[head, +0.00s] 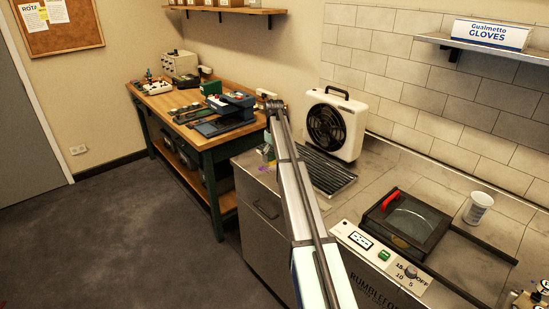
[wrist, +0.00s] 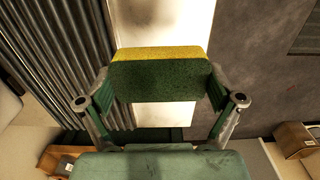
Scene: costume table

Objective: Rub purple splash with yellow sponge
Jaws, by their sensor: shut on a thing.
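The sponge (wrist: 160,74) is in the middle of the wrist view, with a dark green face and a yellow strip along its far edge. My gripper (wrist: 160,88) is shut on it, one finger at each side. In the head view my arm hides most of the gripper and the sponge, near the left end of the steel counter. A small purple patch (head: 263,169), perhaps part of the purple splash, shows at the counter's edge just left of my arm. I cannot make out the splash in the wrist view, nor tell whether the sponge touches a surface.
A ribbed drain rack (head: 326,170) and a white fan (head: 335,125) stand right of my arm. A lidded machine (head: 405,222) and a white cup (head: 478,208) are further right on the counter. A wooden workbench (head: 185,100) with equipment stands at left; grey floor lies before it.

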